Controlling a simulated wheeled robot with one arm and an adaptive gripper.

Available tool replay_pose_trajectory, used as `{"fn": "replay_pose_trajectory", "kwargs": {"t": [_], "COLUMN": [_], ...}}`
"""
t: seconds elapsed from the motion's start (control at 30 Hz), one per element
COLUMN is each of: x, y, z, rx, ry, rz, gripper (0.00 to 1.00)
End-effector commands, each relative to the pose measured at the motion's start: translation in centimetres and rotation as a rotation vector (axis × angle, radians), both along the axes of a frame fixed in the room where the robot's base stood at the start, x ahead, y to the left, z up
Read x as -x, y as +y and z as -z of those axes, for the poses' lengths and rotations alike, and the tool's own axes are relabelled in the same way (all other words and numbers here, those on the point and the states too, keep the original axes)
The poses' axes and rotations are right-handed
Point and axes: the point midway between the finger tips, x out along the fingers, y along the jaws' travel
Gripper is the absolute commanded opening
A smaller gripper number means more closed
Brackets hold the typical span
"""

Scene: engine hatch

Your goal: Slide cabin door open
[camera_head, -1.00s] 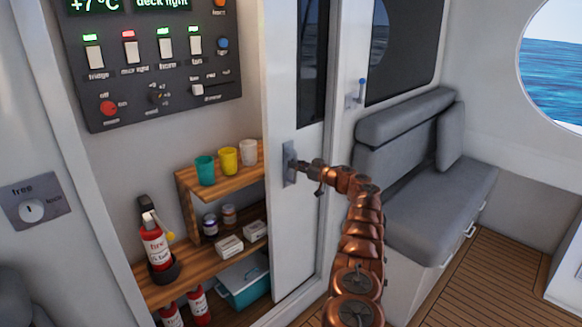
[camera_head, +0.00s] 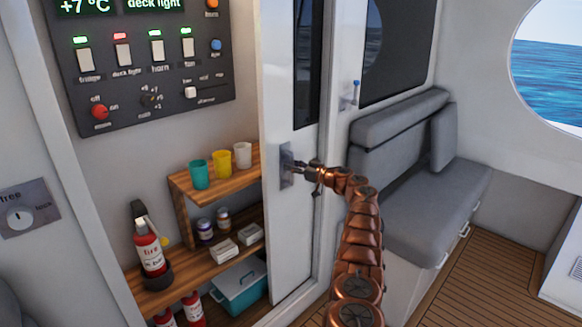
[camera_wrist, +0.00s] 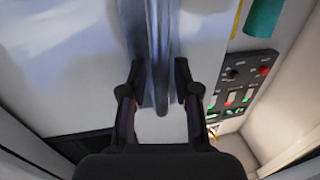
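The cabin door (camera_head: 293,235) is a tall white panel with a dark window, standing at the right edge of the shelf recess. Its metal handle (camera_head: 286,166) is on the door below the window. My gripper (camera_head: 300,170) is at the handle, at the end of my copper-coloured arm. In the wrist view, the handle's vertical bar (camera_wrist: 161,70) lies between the two dark fingers of my gripper (camera_wrist: 160,75). The fingers stand apart, one on each side of the bar, with narrow gaps showing. Whether either touches it farther up is hard to see.
Left of the door are a switch panel (camera_head: 150,65), a wooden shelf (camera_head: 205,270) with cups and small items, and a fire extinguisher (camera_head: 150,250). A grey bench (camera_head: 425,210) stands to the right, with open wooden floor (camera_head: 430,285) beside it.

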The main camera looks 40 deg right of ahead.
Motion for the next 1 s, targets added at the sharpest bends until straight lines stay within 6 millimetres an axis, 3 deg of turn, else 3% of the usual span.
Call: {"fn": "replay_pose_trajectory", "kwargs": {"t": [0.57,1.0], "x": [0.3,2.7], "y": [-0.2,-0.6], "z": [0.2,0.0], "rx": [0.000,-0.007], "ry": [0.008,0.002], "rz": [-0.002,-0.003], "gripper": [0.41,0.41]}}
